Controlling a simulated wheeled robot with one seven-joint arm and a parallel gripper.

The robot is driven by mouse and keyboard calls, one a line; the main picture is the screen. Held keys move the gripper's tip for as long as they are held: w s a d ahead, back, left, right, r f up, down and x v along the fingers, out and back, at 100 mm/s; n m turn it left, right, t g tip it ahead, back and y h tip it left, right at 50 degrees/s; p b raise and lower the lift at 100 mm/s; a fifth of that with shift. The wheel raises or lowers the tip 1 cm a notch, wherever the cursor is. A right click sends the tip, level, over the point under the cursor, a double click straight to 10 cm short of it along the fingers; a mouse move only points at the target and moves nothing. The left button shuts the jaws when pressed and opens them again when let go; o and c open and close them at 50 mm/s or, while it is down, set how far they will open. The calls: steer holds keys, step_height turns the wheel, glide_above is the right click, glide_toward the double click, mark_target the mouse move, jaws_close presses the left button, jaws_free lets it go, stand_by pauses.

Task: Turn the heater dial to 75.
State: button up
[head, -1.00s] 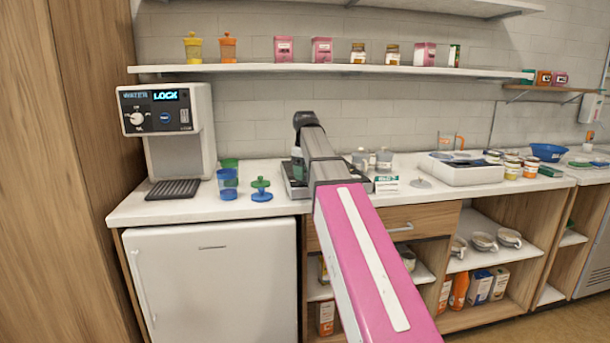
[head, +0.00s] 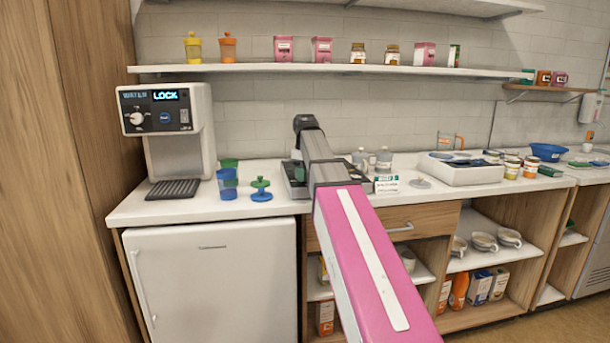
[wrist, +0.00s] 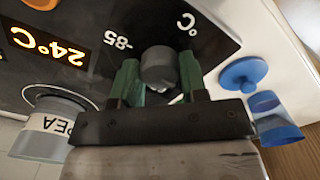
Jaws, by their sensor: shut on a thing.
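The heater dial (wrist: 158,68) is a round grey knob on the heater's black panel (wrist: 110,18) in the wrist view. My gripper (wrist: 160,72) has its two green fingers closed on either side of the dial and holds it. White marks "85" and "°C" show upside down beside the dial. I cannot read a pointer on the knob or its exact setting. An amber display (wrist: 48,47) on the panel reads 24°C, upside down. In the head view my arm hides the dial and most of the heater.
In the wrist view a jar labelled PEA (wrist: 50,135) stands close on the left; a blue lid (wrist: 243,74) and a blue cup (wrist: 275,118) are on the right.

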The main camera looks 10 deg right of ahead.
steer(key=m, duration=1.1)
steer(key=shift+m, duration=0.3)
steer(key=m, duration=1.1)
steer(key=shift+m, duration=0.4)
steer(key=o, duration=0.9)
step_height(320, 180, up, 11)
steer(key=shift+f, duration=0.1)
